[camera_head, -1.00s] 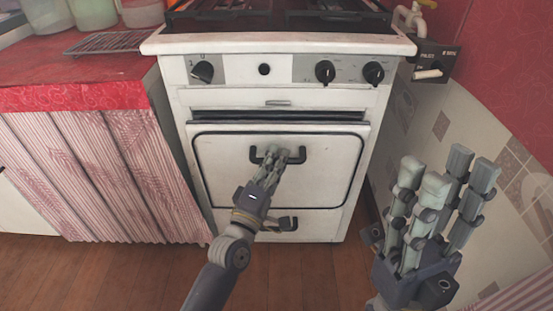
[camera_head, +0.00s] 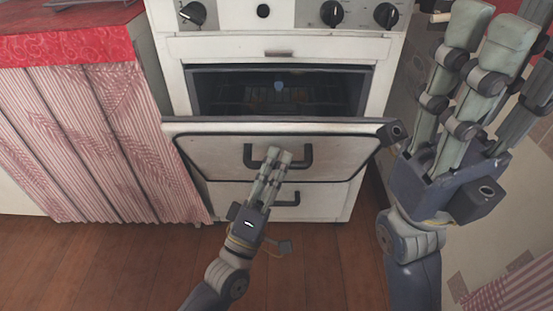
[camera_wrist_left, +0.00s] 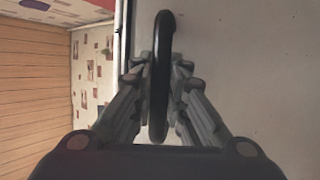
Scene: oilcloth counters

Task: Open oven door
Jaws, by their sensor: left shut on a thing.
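The white oven door (camera_head: 215,150) is tilted partly open, its top edge leaning out from the stove. The dark oven cavity (camera_head: 325,92) with a rack shows above it. My left gripper (camera_head: 275,160) is at the black door handle (camera_head: 306,156), with its fingers shut on it. In the left wrist view the handle (camera_wrist_left: 161,75) runs between the fingers of the left gripper (camera_wrist_left: 160,90). My right gripper (camera_head: 490,60) is raised at the right with its fingers spread, open and empty, in front of the stove's right side.
The stove's control panel (camera_head: 235,14) with black knobs is above the opening. A lower drawer with a handle (camera_head: 287,199) sits below the door. A red-topped counter with a striped curtain (camera_head: 90,140) stands at the left. The wooden floor (camera_head: 100,260) in front is clear.

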